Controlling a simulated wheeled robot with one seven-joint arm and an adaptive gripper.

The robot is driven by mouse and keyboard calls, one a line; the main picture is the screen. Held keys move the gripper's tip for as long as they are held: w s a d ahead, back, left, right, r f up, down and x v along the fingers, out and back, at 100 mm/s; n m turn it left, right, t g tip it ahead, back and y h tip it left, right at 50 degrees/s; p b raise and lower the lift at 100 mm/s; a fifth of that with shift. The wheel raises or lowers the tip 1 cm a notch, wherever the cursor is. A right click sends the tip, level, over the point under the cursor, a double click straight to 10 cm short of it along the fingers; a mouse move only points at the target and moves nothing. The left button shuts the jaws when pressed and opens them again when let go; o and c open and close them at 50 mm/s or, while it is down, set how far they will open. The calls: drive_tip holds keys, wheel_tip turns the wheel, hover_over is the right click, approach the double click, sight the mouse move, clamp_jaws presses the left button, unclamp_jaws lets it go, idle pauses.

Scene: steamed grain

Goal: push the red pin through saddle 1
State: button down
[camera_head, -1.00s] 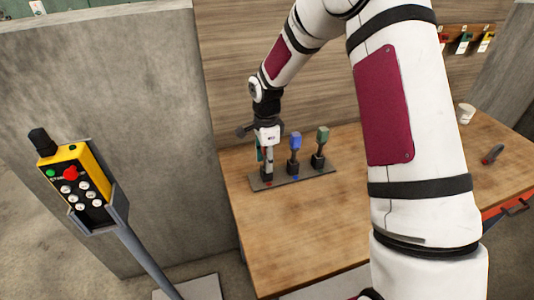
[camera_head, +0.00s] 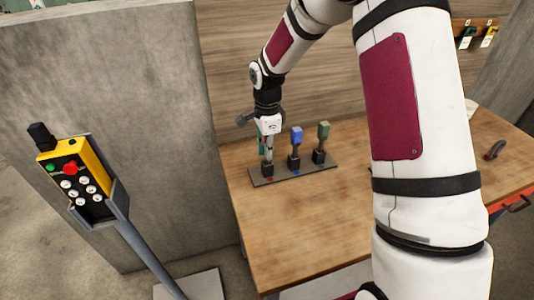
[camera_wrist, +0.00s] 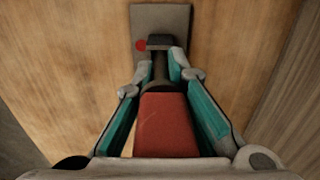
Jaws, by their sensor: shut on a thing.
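My gripper (camera_head: 267,146) points down over the left end of the dark rack (camera_head: 325,170) on the wooden table. In the wrist view my gripper (camera_wrist: 161,72) is shut on the red pin (camera_wrist: 165,125), with its red block head between the teal finger pads. The pin's dark shaft runs down toward a dark socket block (camera_wrist: 160,43) beside a red dot. I cannot tell how much of the shaft is in the block. In the head view my fingers mostly hide the pin. I cannot identify saddle 1 in either view.
A blue-headed pin (camera_head: 296,135) and a green-headed pin (camera_head: 323,130) stand upright in the rack, right of my gripper. A yellow control box (camera_head: 82,165) stands on a post at left. A concrete wall (camera_head: 110,80) borders the table. The table's front is clear.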

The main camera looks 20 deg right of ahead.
wheel_tip(320, 180, up, 8)
drive_tip(key=shift+r+b, duration=0.1)
drive_tip(key=shift+b, duration=0.3)
drive_tip(key=shift+r+p, duration=0.65)
drive_tip(key=shift+r, duration=2.45)
